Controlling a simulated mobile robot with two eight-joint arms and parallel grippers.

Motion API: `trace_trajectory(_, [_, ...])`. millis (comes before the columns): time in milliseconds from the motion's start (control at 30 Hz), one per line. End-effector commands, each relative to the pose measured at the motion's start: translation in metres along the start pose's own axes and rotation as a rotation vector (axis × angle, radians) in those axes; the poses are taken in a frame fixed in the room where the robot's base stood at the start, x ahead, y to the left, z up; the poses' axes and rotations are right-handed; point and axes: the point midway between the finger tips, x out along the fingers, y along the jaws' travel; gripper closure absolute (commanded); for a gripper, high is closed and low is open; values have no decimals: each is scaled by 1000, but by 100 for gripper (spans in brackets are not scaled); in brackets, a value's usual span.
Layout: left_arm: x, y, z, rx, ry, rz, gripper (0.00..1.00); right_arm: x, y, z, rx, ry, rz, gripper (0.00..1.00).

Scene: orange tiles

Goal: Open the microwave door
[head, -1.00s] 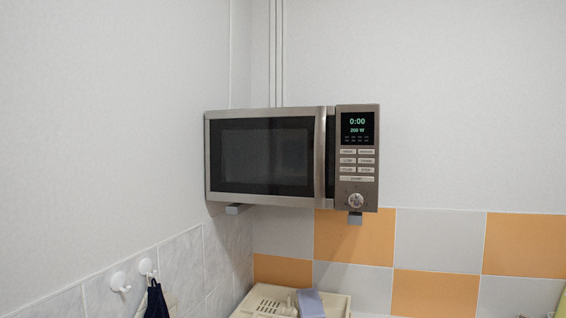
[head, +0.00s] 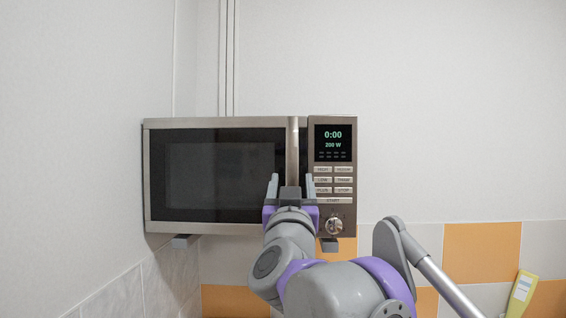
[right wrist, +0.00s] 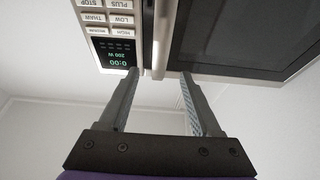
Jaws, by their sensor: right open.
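The microwave (head: 225,226) hangs on the wall with its door (head: 225,175) shut. The door has a dark window in a steel frame, and a vertical steel handle (head: 293,150) at its right edge. My right gripper (head: 291,180) is open in front of the handle's lower part, one finger to each side of it. In the right wrist view, which is upside down, the handle (right wrist: 160,40) lies between the lines of the two open fingers (right wrist: 159,80). I cannot tell whether the fingertips reach around it. Nothing is held. My left gripper is not in view.
The control panel (head: 333,185) with a lit display and a knob (head: 334,225) is right of the handle, close to my right finger. A wall stands close to the microwave's left side. A yellow item (head: 520,293) is at lower right.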

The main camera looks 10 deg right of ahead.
Motion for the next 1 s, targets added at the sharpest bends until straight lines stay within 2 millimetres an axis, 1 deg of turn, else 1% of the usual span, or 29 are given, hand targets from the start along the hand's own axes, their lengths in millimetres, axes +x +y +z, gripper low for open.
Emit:
trace_trajectory(33, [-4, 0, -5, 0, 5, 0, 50, 11, 1, -3, -1, 2, 3, 35])
trace_trajectory(300, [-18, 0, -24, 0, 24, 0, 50, 63, 1, -4, 0, 3, 2, 35])
trace_trajectory(400, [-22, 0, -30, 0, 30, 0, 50, 77, 0, -4, 1, 4, 1, 35])
trace_trajectory(500, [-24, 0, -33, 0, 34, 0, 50, 87, 0, -3, 0, 2, 0, 35])
trace_trajectory(633, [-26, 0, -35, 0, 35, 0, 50, 92, 0, -1, 1, 1, -1, 35])
trace_trajectory(867, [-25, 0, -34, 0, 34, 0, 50, 92, 0, 0, 1, 0, -1, 35])
trace_trajectory(900, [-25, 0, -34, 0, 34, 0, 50, 92, 0, 0, 1, 0, -1, 37])
trace_trajectory(967, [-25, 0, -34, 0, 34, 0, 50, 92, 0, 0, 1, 0, -1, 48])
trace_trajectory(1000, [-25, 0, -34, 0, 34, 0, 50, 92, 0, 0, 1, 0, -1, 55])
